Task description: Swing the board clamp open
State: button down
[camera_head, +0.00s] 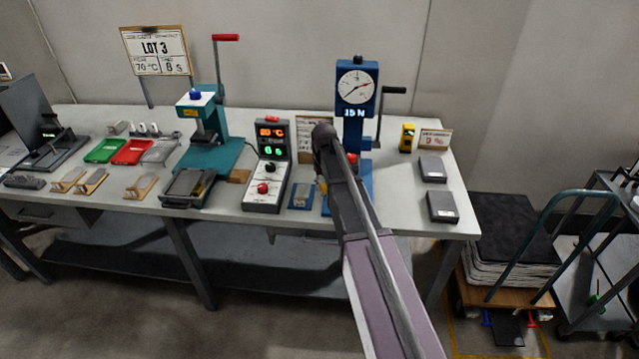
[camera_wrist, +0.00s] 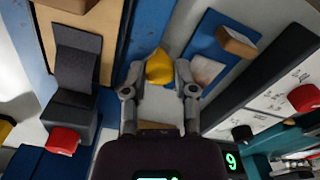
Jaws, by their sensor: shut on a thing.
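In the wrist view my gripper (camera_wrist: 160,78) is closed around a yellow-tipped part (camera_wrist: 160,67), which I take to be the handle of the board clamp. Its yellow end shows between and just past the fingertips. My arm covers most of the clamp area there and the fingers are hidden. A grey block with a red knob (camera_wrist: 63,138) stands left of my gripper in the wrist view. I cannot tell how far the clamp is swung.
A control box (camera_head: 267,165) with red and green displays stands left of my arm. A small blue plate (camera_head: 302,195) lies between. A teal press (camera_head: 205,130) stands farther left. The dial stand has a black crank (camera_head: 395,90). Grey blocks (camera_head: 442,206) lie at the right table end.

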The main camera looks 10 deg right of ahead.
jog(key=shift+s+d+n, duration=0.25)
jog(key=shift+d+n, duration=0.2)
jog(key=shift+n, duration=0.6)
jog(key=shift+s+d+n, duration=0.25)
jog(key=shift+d+n, duration=0.2)
jog(key=shift+n, duration=0.6)
jog(key=shift+c, duration=2)
grip_release()
